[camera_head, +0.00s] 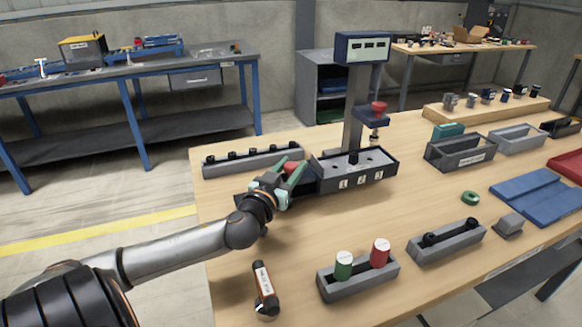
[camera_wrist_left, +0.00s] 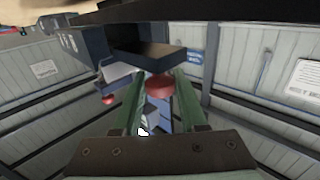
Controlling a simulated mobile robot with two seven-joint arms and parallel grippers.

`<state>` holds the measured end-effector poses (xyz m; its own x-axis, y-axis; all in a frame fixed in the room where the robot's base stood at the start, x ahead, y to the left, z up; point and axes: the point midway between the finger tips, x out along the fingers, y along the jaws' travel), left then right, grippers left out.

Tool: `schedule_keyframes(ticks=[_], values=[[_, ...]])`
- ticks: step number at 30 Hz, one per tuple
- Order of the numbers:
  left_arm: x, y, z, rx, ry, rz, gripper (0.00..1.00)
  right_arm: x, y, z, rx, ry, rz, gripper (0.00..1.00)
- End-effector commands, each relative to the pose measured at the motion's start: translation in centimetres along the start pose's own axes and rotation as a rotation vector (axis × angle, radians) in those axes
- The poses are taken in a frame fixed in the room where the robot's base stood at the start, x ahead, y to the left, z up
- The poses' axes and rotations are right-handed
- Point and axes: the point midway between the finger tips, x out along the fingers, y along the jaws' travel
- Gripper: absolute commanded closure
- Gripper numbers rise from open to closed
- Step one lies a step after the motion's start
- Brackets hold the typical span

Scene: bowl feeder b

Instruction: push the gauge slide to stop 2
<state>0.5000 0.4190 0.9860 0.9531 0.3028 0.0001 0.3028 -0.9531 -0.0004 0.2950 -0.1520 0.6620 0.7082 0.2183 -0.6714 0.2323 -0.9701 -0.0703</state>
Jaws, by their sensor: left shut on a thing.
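The gauge (camera_head: 352,168) is a dark base with labels 1, 2 and 3 on its front, left to right, and a tall column behind. Its slide (camera_head: 305,184) is at the left end, left of label 1, partly hidden by my gripper. My left gripper (camera_head: 290,172), with green fingers, is shut on the slide's red knob (camera_head: 291,167). In the left wrist view the red knob (camera_wrist_left: 159,87) sits between the two green fingers. My right gripper is not in view.
A grey rack (camera_head: 225,165) with black pegs stands behind my gripper. Table between is clear.

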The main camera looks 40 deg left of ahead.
Motion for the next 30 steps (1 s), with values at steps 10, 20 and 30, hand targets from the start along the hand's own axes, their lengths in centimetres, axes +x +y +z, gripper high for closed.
schedule_keyframes(ticks=[10, 20, 30], values=[[0.0, 0.0, 0.1, -0.001, -0.001, 0.001, 1.00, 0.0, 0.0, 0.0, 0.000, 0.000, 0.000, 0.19], [0.5, 0.4, 0.2, -0.005, 0.000, -0.004, 1.00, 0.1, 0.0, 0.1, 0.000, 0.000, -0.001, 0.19], [3.3, 3.0, 0.2, -0.003, -0.001, -0.006, 1.00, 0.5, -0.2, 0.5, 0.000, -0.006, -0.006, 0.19]])
